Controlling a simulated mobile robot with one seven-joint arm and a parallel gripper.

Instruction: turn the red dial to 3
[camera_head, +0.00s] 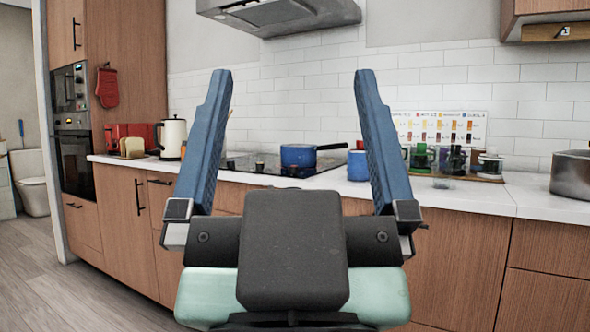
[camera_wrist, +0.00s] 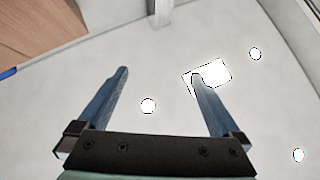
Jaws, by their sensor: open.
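No red dial can be made out in either view. My gripper (camera_head: 292,75) is open and empty, with its two blue fingers pointing up and spread wide across the middle of the head view. In the wrist view my gripper (camera_wrist: 160,76) is also open, against a pale ceiling. A black cooktop (camera_head: 265,166) is set in the far counter behind the fingers, apart from them. A red toaster (camera_head: 130,135) stands at the counter's left end; no dial shows on it.
A blue pot (camera_head: 298,156) sits on the cooktop. A white kettle (camera_head: 173,137), several mugs (camera_head: 421,158) and a steel pot (camera_head: 571,174) stand along the white counter (camera_head: 468,194). A wall oven (camera_head: 72,160) is at left. Wooden floor (camera_head: 75,292) is clear at lower left.

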